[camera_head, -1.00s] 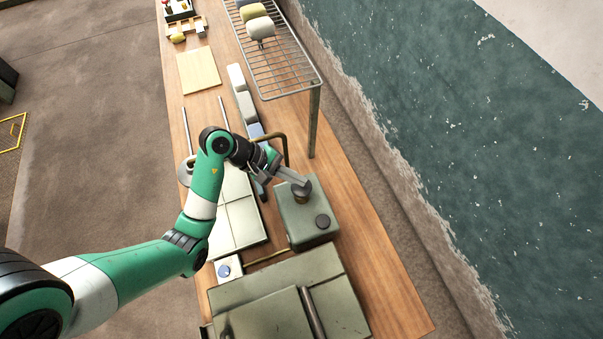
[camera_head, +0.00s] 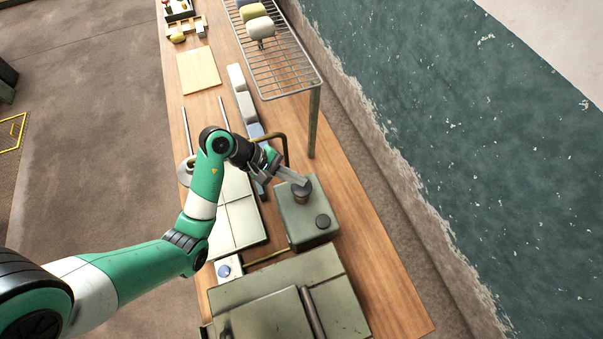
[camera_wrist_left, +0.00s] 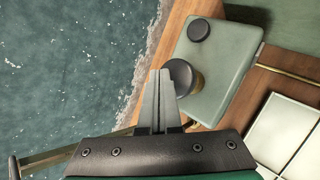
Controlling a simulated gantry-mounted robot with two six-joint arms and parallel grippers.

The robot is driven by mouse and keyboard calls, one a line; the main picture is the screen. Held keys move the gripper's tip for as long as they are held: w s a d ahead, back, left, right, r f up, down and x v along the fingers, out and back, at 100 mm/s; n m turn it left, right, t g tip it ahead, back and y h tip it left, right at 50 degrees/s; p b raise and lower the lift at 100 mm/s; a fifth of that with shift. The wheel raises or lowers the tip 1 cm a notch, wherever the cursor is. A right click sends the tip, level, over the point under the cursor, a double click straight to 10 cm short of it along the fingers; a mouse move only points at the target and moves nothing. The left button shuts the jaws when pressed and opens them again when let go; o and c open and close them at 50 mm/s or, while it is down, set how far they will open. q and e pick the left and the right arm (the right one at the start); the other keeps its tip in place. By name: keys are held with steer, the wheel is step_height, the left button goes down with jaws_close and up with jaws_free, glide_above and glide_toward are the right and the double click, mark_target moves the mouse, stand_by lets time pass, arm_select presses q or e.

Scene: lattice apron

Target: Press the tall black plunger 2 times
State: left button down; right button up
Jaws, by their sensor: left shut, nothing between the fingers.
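The tall black plunger (camera_head: 302,189) has a dark round cap on a brownish neck and stands on a grey-green box (camera_head: 303,227). In the left wrist view the plunger's cap (camera_wrist_left: 182,74) shows just beyond my fingertips, above the box (camera_wrist_left: 222,66). My left gripper (camera_head: 304,184) is shut and empty, with its fingertips at the cap in the head view; I cannot tell whether they touch it. The gripper's fingers (camera_wrist_left: 160,92) also show pressed together in the left wrist view. My right gripper is in neither view.
A low black knob (camera_head: 322,221) sits on the same box. A wire rack (camera_head: 280,70) on a post stands behind it. A large grey-green lidded case (camera_head: 290,300) lies in front. Bare wooden table (camera_head: 365,240) is to the right.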

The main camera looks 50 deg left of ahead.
arm_select(q)
steer(key=shift+f, duration=0.1)
stand_by(0.6)
steer(key=shift+f+b, duration=0.3)
steer(key=shift+f, duration=0.05)
steer(key=shift+f+b, duration=1.4)
steer(key=shift+f, duration=0.3)
stand_by(1.2)
steer(key=shift+r, duration=0.15)
steer(key=shift+r+p, duration=1.9)
steer(key=shift+r, duration=0.05)
step_height(320, 180, up, 5)
steer(key=p, duration=0.4)
steer(key=shift+r, duration=0.1)
stand_by(1.2)
